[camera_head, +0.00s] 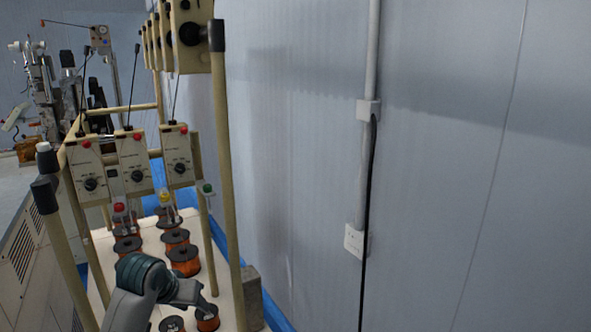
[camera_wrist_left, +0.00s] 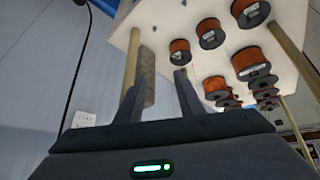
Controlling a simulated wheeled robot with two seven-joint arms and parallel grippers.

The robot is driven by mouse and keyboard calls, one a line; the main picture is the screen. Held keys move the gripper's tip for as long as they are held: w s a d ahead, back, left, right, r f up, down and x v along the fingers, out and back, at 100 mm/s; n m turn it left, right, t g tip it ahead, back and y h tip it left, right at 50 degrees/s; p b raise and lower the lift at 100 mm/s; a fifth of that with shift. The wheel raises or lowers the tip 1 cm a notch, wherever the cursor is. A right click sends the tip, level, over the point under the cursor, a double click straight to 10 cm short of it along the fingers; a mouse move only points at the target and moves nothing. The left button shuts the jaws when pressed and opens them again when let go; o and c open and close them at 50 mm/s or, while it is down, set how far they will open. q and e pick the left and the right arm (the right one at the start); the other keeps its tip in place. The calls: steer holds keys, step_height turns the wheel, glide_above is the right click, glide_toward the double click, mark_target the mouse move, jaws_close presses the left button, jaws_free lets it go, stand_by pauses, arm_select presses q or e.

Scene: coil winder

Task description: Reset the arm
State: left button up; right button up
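My left arm comes in low at the left of the head view, over the front of the coil winder's white base plate (camera_head: 155,239). My left gripper (camera_head: 194,297) shows small and partly hidden there, close to the front wire spools. In the left wrist view the two dark fingers of this gripper (camera_wrist_left: 157,84) stand apart with nothing held between them. Behind the fingers are a tan post (camera_wrist_left: 131,58) and a grey block (camera_wrist_left: 150,76). My right gripper is in neither view.
Several copper wire spools (camera_head: 185,260) stand on the plate. Tan posts (camera_head: 222,150) and control boxes (camera_head: 135,160) rise around my left arm. A wall (camera_head: 300,150) with a conduit and black cable stands right. A grey cabinet (camera_head: 22,260) stands left.

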arm_select(q)
steer(key=s+d+f+m+g, duration=0.1)
steer(key=s+d+f, duration=0.2)
steer(key=s+f, duration=1.65)
steer(key=s+f+g+y, duration=0.1)
steer(key=s+f+g, duration=0.1)
steer(key=s, duration=2.2)
step_height(320, 180, down, 32)
steer(key=r+g+b, duration=0.1)
steer(key=b, duration=0.3)
steer(key=s+a+f+g+b, duration=0.1)
steer(key=s+a+f+b, duration=0.2)
steer(key=s+f, duration=1.6)
step_height(320, 180, down, 3)
steer(key=shift+a+f+m, duration=0.15)
steer(key=shift+f+m, duration=0.05)
steer(key=shift+m, duration=0.2)
steer(key=shift+w, duration=0.1)
